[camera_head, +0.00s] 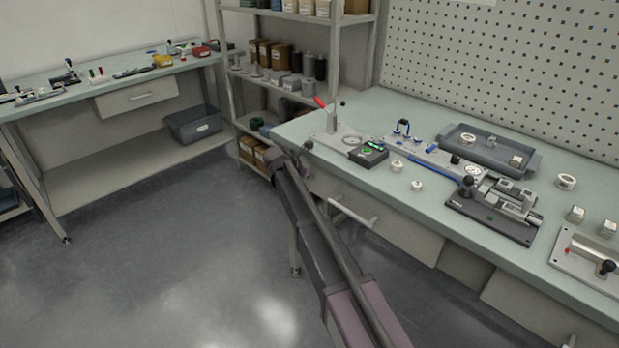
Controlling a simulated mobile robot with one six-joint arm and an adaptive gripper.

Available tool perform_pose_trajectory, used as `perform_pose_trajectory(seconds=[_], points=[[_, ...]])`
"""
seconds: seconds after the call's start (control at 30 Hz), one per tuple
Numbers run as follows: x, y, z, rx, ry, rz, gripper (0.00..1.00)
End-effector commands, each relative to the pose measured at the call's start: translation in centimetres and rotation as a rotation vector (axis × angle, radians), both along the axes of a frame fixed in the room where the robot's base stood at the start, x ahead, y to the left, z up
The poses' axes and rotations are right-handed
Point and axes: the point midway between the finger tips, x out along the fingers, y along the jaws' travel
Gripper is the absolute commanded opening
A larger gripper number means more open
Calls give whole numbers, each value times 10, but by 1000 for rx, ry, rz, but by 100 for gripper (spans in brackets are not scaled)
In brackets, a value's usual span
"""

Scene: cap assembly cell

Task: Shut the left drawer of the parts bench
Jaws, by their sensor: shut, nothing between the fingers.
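The bench on the right (410,205) has a pale left drawer (405,232) under its front edge, with a light bar handle (352,212). The drawer front sits close under the bench top and no drawer interior shows. I cannot tell whether a small gap is left. My dark arm rises from the bottom middle and covers the left part of the drawer front. My gripper is not visible in this view.
A second drawer (530,312) is at the bench's right. The bench top holds a red-handled press (326,118), fixtures, a grey tray (490,148) and small parts. A shelf rack (228,95) and another bench (60,82) stand behind. The floor (180,260) at left is clear.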

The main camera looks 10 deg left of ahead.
Motion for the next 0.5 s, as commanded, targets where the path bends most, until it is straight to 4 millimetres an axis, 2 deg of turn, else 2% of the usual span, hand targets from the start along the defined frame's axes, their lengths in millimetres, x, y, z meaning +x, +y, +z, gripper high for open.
perform_pose_trajectory(seconds=[0.03, 0.17, 0.47, 0.5], points=[[6, -1, 2, -6, -10, 3, 0], [2, 3, 2, -6, -9, 3, 0], [-22, 23, 2, -1, -3, -1, 0], [-25, 26, 7, -1, -3, -1, 0]])
